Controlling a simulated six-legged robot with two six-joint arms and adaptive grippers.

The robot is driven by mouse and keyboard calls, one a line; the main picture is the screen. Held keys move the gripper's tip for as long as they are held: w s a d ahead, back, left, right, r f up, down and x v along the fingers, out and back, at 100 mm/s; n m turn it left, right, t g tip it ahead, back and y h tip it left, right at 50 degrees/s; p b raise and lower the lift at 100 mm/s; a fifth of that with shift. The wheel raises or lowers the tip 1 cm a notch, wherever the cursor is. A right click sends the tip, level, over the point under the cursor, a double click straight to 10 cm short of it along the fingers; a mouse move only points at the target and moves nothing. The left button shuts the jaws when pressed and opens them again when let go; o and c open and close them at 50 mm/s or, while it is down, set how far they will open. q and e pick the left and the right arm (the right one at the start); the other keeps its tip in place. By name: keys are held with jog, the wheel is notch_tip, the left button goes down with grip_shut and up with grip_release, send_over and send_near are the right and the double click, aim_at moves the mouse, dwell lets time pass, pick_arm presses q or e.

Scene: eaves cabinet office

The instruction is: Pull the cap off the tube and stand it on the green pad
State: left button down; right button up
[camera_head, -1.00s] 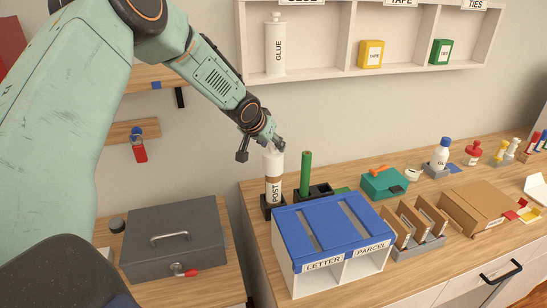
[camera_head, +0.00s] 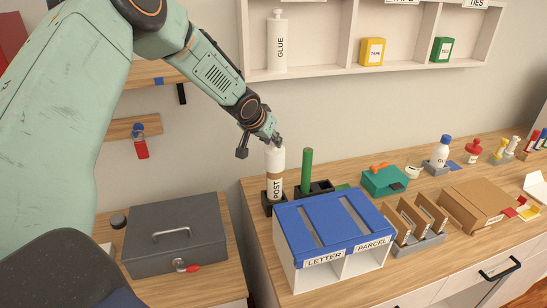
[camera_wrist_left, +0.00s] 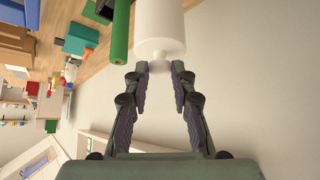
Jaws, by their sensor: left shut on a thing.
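The tube (camera_head: 275,188), marked POST, stands upright in a dark holder (camera_head: 267,204) on the wooden counter. Its white cap (camera_head: 274,159) is at its top, with a brown band just below. I cannot tell whether the cap is still fully seated. My left gripper (camera_head: 277,143) comes from above and is shut on the cap's small top knob. In the left wrist view the fingertips (camera_wrist_left: 160,68) meet at the knob of the white cap (camera_wrist_left: 158,25). A green pad (camera_head: 342,187) shows partly behind the blue-topped sorter. My right gripper is not in view.
A green rod (camera_head: 306,171) stands close right of the tube in a dark rack (camera_head: 319,189). The LETTER/PARCEL sorter (camera_head: 331,235) stands in front. A teal box (camera_head: 384,181) is to the right. A grey cash box (camera_head: 174,239) is on the left. Shelves (camera_head: 333,74) hang above.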

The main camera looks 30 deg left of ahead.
aim_at(271, 152)
pick_arm(q)
jog(key=shift+w+r, duration=0.1)
jog(key=shift+r, duration=0.15)
dwell(0.3)
jog(key=shift+r+p, duration=0.1)
jog(key=shift+p, duration=0.2)
jog(key=shift+r+p, duration=1.2)
jog(key=shift+r, duration=0.25)
jog(key=shift+r+p, duration=0.75)
jog(key=shift+r, duration=1.75)
jog(key=shift+s, duration=0.2)
